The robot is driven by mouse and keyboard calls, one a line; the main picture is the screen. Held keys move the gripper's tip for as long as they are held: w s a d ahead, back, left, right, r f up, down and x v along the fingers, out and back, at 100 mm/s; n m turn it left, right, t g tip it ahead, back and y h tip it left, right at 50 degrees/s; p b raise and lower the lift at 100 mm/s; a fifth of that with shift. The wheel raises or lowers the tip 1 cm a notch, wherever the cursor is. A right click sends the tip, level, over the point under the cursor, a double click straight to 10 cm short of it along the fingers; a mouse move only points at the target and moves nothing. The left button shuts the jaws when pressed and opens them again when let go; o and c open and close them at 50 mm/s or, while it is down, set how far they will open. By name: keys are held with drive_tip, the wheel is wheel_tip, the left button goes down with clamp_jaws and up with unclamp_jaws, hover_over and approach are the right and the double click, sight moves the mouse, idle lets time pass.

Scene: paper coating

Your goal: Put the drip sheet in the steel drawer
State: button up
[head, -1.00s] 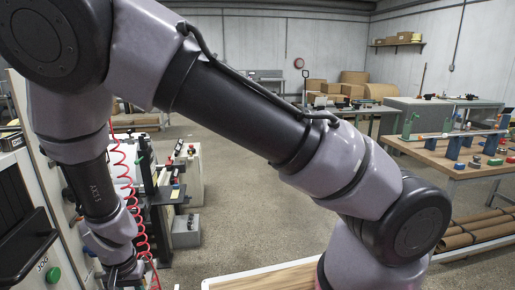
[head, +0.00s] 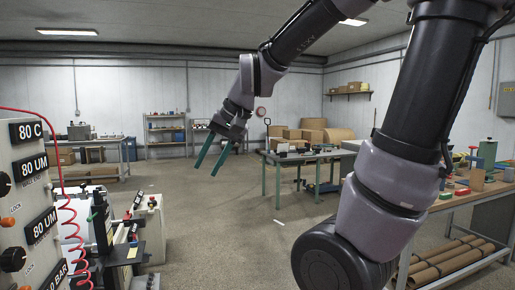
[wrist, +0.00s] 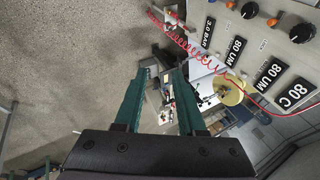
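My gripper (head: 205,171) is raised in open air near the middle of the head view, with its two green fingers pointing down and apart. In the wrist view the fingers of my gripper (wrist: 161,72) are also apart, with nothing held between them. The coating machine shows beyond them there. I cannot make out the drip sheet or the steel drawer for certain in either view. A small white strip (head: 279,222) lies on the floor in the head view, too small to identify.
The machine's control panel (head: 28,205), with a red coiled hose (head: 75,225), stands at the left. A workbench (head: 465,190) with cardboard tubes (head: 450,262) below is at the right. A green-legged table (head: 305,157) stands farther back.

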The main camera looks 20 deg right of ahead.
drive_tip(key=s+d+r+m+t+h, duration=0.1)
drive_tip(key=s+d+r+t+h, duration=0.1)
drive_tip(key=s+d, duration=0.4)
drive_tip(key=d+r+t, duration=0.1)
drive_tip(key=d+r, duration=0.1)
drive_tip(key=d, duration=0.1)
drive_tip(key=shift+s+d+h, duration=0.25)
drive_tip(key=shift+d+h, duration=0.05)
drive_tip(key=shift+d, duration=0.05)
